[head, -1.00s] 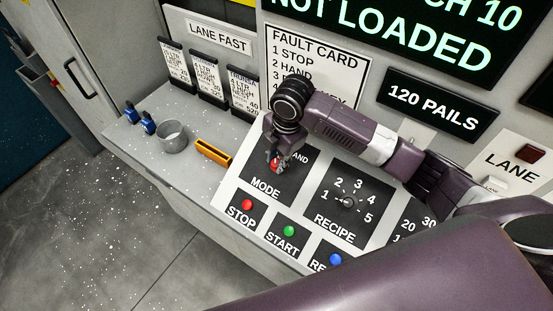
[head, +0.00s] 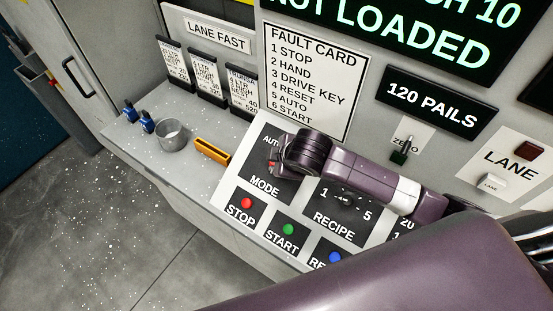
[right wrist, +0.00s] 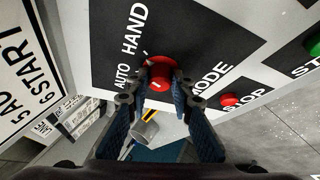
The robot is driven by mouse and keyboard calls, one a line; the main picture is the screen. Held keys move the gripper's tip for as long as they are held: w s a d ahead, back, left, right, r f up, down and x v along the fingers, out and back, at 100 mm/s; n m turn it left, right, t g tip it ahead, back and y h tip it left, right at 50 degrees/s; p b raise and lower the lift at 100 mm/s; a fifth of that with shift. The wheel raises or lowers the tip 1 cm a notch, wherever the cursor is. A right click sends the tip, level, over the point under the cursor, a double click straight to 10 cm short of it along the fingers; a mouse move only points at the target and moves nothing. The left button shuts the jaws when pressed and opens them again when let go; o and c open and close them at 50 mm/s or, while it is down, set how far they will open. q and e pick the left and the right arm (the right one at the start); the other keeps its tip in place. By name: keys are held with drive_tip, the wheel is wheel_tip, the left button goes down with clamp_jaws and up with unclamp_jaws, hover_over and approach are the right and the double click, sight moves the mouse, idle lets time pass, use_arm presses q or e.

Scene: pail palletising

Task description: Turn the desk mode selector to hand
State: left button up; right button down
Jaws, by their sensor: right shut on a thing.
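The mode selector is a red knob (right wrist: 161,70) on the dark MODE plate (right wrist: 98,58) of the desk. In the head view only a bit of its red (head: 271,164) shows beside my wrist. My right gripper (right wrist: 161,84) is shut on the knob, one finger on each side. In the right wrist view the AUTO and HAND words stand on the plate beyond the knob. A small white mark shows at the knob's edge; I cannot tell for sure which word the knob points to. In the head view my wrist hides the HAND word. My left gripper is not in view.
The recipe dial (head: 346,199) is partly under my right arm. The red stop (head: 246,203), green start (head: 288,229) and blue (head: 335,257) buttons sit in front.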

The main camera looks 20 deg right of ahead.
drive_tip(key=shift+m+t, duration=0.5)
drive_tip(key=shift+m, duration=0.5)
drive_tip(key=shift+h, duration=0.3)
drive_tip(key=c, duration=1.7)
unclamp_jaws()
drive_tip(key=shift+s, duration=0.1)
drive_tip(key=v, duration=1.2)
drive_tip(key=shift+f, duration=0.1)
